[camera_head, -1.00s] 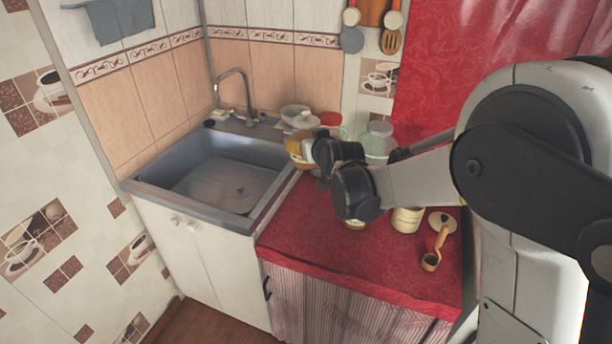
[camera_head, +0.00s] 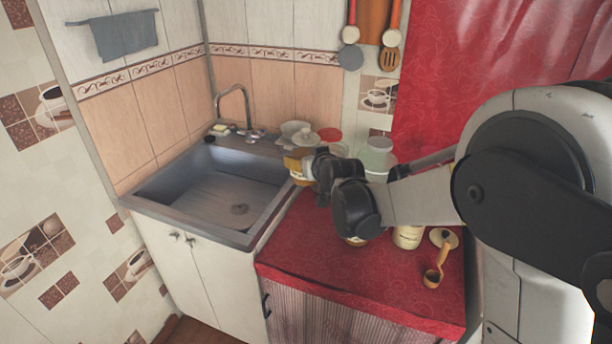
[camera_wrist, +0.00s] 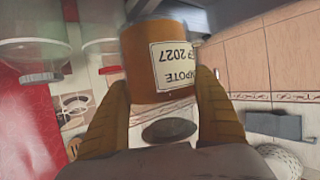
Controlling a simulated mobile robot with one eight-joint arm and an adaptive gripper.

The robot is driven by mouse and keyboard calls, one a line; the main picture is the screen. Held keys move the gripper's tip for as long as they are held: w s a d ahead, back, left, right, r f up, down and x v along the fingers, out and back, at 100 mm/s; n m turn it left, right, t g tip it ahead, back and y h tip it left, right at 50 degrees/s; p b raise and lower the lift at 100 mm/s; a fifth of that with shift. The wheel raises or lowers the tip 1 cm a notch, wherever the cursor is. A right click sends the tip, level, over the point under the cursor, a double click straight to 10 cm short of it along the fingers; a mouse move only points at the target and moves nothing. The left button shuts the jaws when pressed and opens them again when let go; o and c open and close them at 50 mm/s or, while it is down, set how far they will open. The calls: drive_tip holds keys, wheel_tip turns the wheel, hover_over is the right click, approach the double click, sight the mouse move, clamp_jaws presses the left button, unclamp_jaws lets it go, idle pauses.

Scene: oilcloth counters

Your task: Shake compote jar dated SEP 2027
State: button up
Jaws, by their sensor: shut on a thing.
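An amber jar (camera_wrist: 152,60) with a white label (camera_wrist: 175,62) is between my fingers in the wrist view. The label is upside down in that picture; "2027" and part of "COMPOTE" are readable, and the month is partly cut off. My gripper (camera_wrist: 160,100) is shut on this jar, one yellowish finger on each side. In the head view the jar (camera_head: 298,166) shows as an orange shape at the tip of my gripper (camera_head: 312,170), raised near the sink's right edge. My gripper hides part of it there.
The sink (camera_head: 160,198) is left of the jar. Clear containers (camera_head: 378,152) and a bowl (camera_head: 292,128) stand behind. The front counter is mostly clear.

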sight(307, 146)
wheel_tip(307, 146, up, 4)
drive_tip(key=shift+r+p, duration=0.15)
drive_tip(key=shift+p, duration=0.7)
drive_tip(key=shift+f, duration=0.2)
wheel_tip(307, 146, down, 11)
drive_tip(key=b, duration=0.9)
drive_tip(key=shift+f, duration=0.15)
drive_tip(key=shift+r, duration=0.2)
